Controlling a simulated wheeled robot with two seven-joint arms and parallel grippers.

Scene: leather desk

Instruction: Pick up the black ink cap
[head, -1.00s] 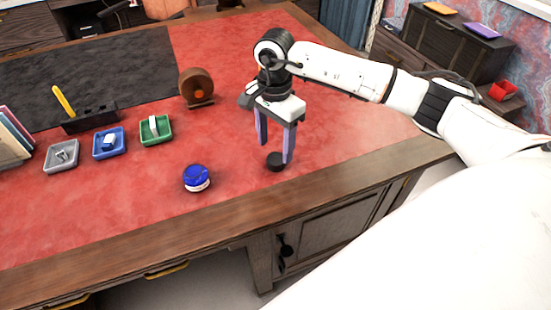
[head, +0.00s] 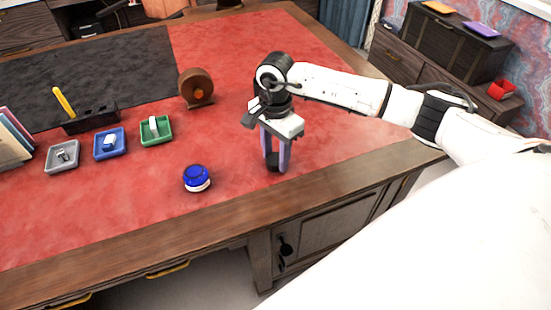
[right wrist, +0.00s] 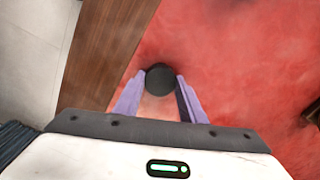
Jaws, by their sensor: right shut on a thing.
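The black ink cap (head: 272,158) is a small dark round piece at the red desk top, near the desk's front edge. My right gripper (head: 275,165) points down over it, with its purple fingers closed on the cap's sides. In the right wrist view the round black cap (right wrist: 160,78) sits between the tips of the right gripper's fingers (right wrist: 161,82). In the head view the fingers partly hide the cap. I cannot tell whether it is lifted off the desk. My left gripper is not in view.
A blue-topped ink jar (head: 197,178) stands left of the gripper. Grey (head: 62,157), blue (head: 109,143) and green (head: 156,131) trays hold small items. A brown round holder (head: 196,88) stands behind. The wooden front edge (head: 220,219) is close; red leather right of the gripper is clear.

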